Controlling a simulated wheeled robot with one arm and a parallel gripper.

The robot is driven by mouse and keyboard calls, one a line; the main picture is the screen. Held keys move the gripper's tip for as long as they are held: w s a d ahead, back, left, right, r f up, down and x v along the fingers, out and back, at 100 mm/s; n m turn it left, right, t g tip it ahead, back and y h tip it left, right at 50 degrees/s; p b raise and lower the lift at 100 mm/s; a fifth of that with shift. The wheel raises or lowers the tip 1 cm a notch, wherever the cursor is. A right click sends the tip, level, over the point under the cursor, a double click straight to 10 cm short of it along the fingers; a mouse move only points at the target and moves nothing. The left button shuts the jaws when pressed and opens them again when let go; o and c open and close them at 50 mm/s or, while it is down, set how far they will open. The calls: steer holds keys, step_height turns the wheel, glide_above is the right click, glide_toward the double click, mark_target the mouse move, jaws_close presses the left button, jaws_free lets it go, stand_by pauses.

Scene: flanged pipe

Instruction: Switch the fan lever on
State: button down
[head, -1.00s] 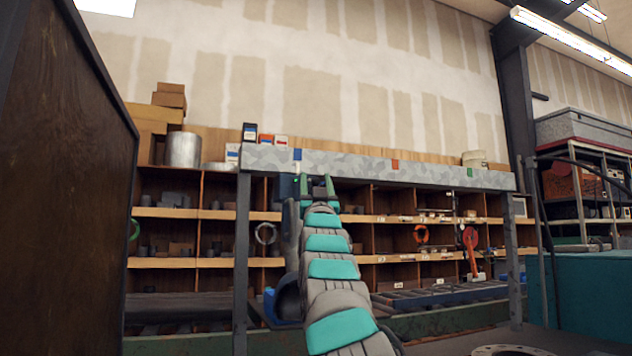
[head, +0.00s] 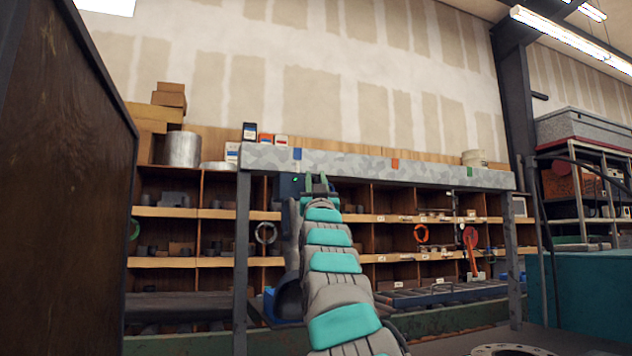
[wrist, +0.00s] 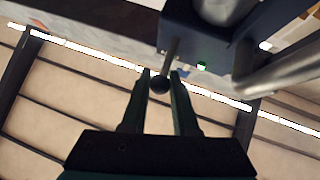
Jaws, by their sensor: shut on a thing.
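The fan lever (wrist: 171,52) is a short grey rod with a black ball knob (wrist: 159,85) at its end. It comes out of a dark blue box (wrist: 206,38), which carries a lit green light (wrist: 201,66). In the head view the blue box (head: 287,188) hangs under the grey beam. My gripper (wrist: 160,76) is shut on the lever at its knob, which sits between the fingertips. In the head view my gripper (head: 316,182) is small beside the box, and the lever cannot be made out there.
A grey pipe (wrist: 275,60) runs close beside the box. The mottled grey beam (head: 350,165) crosses above my gripper on posts. Wooden shelving (head: 385,235) stands behind. A dark brown panel (head: 65,190) rises at the left.

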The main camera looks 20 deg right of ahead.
steer(key=shift+w+r+g+y, duration=0.1)
steer(key=shift+r+g+y, duration=0.05)
steer(key=shift+g+y, duration=0.25)
steer(key=shift+n, duration=0.3)
steer(key=c, duration=0.7)
jaws_free()
steer(key=shift+b+v, duration=3.5)
steer(key=shift+v, duration=0.45)
